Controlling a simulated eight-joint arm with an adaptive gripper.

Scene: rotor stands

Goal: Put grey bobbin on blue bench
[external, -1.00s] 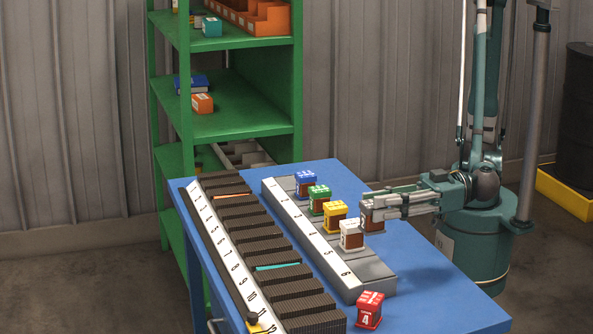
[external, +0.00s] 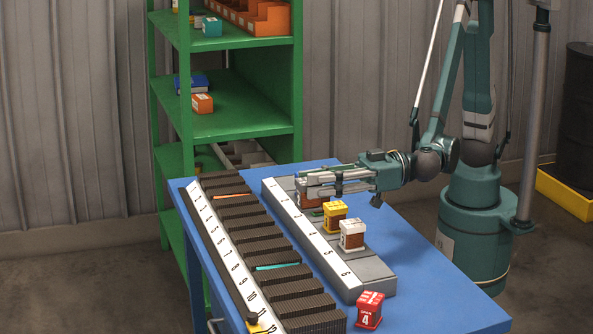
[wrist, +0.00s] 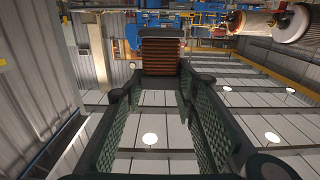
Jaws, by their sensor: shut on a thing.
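My gripper (external: 318,188) is shut on a bobbin with a brown winding (external: 308,201), which I take as the grey bobbin; its end caps are hard to make out. It is held at the far end of the grey numbered rack (external: 368,272), and I cannot tell whether it touches anything. In the wrist view the brown winding (wrist: 160,58) sits between the fingertips, with blue behind or on it. The blue bench (external: 440,300) carries the rack and has bare top at its right and front.
A yellow bobbin (external: 334,217) and a white bobbin (external: 352,235) stand on the rack. A green bobbin is mostly hidden by my gripper. A red bobbin (external: 369,311) stands on the front of the bench. A dark slotted rack (external: 270,247) lies left; a green shelf (external: 225,120) stands behind.

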